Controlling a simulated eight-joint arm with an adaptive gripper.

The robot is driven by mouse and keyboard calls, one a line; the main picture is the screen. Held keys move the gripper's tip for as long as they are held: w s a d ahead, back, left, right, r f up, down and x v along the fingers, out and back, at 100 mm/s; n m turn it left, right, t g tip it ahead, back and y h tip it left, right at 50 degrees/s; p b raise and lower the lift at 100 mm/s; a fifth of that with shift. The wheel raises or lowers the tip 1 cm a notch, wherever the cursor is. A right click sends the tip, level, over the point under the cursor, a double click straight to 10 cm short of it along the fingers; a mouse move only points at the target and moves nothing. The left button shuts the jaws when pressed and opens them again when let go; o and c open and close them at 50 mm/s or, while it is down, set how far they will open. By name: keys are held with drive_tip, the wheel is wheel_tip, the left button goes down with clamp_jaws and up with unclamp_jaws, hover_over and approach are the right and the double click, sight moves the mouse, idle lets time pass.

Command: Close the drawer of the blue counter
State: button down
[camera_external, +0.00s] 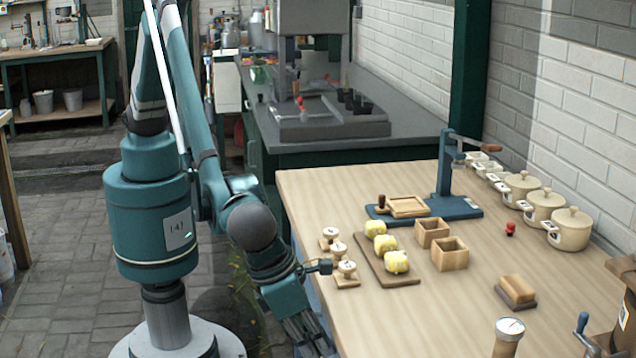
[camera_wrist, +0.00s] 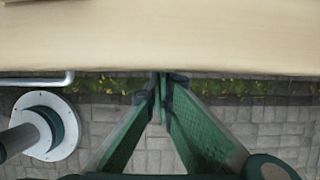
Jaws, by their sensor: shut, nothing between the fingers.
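The counter has a pale wooden top (camera_external: 420,310), and its near edge also shows in the wrist view (camera_wrist: 200,40). Its front side is mostly hidden behind my arm in the external view. In the wrist view a light grey-blue bar handle (camera_wrist: 40,81) sticks out just beyond the counter edge at the left. The drawer itself is not clearly visible, so I cannot tell how far open it is. My gripper (camera_external: 312,338) points down beside the counter's left edge. In the wrist view its fingertips (camera_wrist: 161,84) are together and empty, close to the edge and right of the handle.
A dark green workbench (camera_external: 300,150) stands behind. Paved floor lies left of the counter.

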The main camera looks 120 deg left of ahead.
drive_tip(key=shift+w+a, duration=0.2)
drive_tip(key=shift+a, duration=0.15)
drive_tip(key=s+d+r+p, duration=0.1)
drive_tip(key=s+d+r, duration=0.5)
drive_tip(key=r, duration=0.3)
drive_tip(key=shift+r+p, duration=0.15)
drive_tip(key=shift+p, duration=0.2)
idle(0.6)
drive_tip(key=s+a+r+n+h, duration=0.1)
drive_tip(key=s+a+r+n, duration=0.35)
drive_tip(key=a+r, duration=0.3)
drive_tip(key=s+a+r+n+t, duration=0.1)
drive_tip(key=s+a+r+n, duration=0.35)
drive_tip(key=a+r, duration=0.3)
drive_tip(key=s+a+r+n+h, duration=0.1)
drive_tip(key=s+a+r+n, duration=0.2)
drive_tip(key=s+a+r, duration=0.35)
drive_tip(key=s+a+r+n+t, duration=0.1)
drive_tip(key=s+a+n, duration=0.6)
drive_tip(key=s, duration=0.4)
drive_tip(key=s+a+r+n+t+h, duration=0.1)
drive_tip(key=s+a+n+t, duration=0.1)
drive_tip(key=s+a+n, duration=0.6)
drive_tip(key=shift+s+a, duration=1.15)
drive_tip(key=shift+s, duration=0.8)
